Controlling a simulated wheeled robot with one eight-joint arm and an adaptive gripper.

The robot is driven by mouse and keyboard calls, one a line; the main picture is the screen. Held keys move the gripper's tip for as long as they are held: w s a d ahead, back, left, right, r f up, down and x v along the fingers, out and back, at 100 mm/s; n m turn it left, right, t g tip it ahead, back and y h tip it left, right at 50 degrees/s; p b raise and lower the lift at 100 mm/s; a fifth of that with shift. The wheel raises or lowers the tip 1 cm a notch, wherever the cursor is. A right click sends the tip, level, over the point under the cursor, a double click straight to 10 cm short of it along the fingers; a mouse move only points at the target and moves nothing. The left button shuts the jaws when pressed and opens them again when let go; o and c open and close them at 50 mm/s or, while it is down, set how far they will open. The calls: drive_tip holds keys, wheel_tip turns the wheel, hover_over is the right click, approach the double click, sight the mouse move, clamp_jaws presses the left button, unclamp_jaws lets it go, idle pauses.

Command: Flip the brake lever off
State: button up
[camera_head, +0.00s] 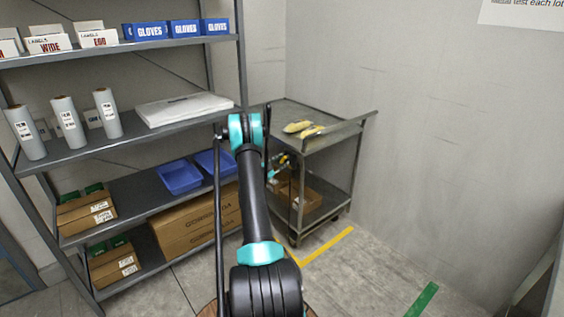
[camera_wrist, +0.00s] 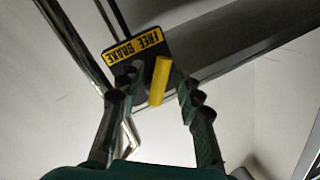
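The brake lever (camera_wrist: 159,82) is a short yellow bar on a black plate (camera_wrist: 128,72) in the wrist view. A yellow label (camera_wrist: 135,46) on the plate reads FREE and BRAKE, upside down. The lever stands between the fingers of my gripper (camera_wrist: 153,78), closer to the right fingertip. The fingers are apart, with a gap visible on the left; contact on the right is unclear. In the head view my arm hides most of the gripper and the lever, beside the grey cart (camera_head: 337,143).
Yellow items (camera_head: 303,128) lie on the cart top and a brown box (camera_head: 300,197) on its lower shelf. A shelving rack (camera_head: 165,143) with boxes, rolls and blue trays stands on the left. A metal rail (camera_wrist: 72,40) runs past the plate. Floor to the right is mostly clear.

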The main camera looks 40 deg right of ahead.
clamp_jaws()
drive_tip(key=shift+n, duration=0.3)
drive_tip(key=n, duration=0.2)
drive_tip(key=shift+s+f+n+y, duration=0.1)
drive_tip(key=shift+s+n+y, duration=0.2)
drive_tip(key=shift+y, duration=0.1)
drive_tip(key=n, duration=0.1)
drive_tip(key=n+g, duration=0.1)
drive_tip(key=n, duration=0.1)
drive_tip(key=shift+s+y, duration=0.25)
drive_tip(key=shift+y, duration=0.05)
drive_tip(key=shift+s+r+n+g+y, duration=0.15)
drive_tip(key=shift+n+g, duration=0.2)
drive_tip(key=shift+n, duration=0.6)
drive_tip(key=shift+s+n+g+y, duration=0.15)
drive_tip(key=shift+n+g, duration=0.25)
drive_tip(key=shift+n, duration=0.6)
drive_tip(key=shift+s+r+n+g, duration=0.1)
drive_tip(key=shift+s+n+g, duration=0.2)
drive_tip(key=shift+n, duration=0.65)
drive_tip(key=shift+w, duration=0.1)
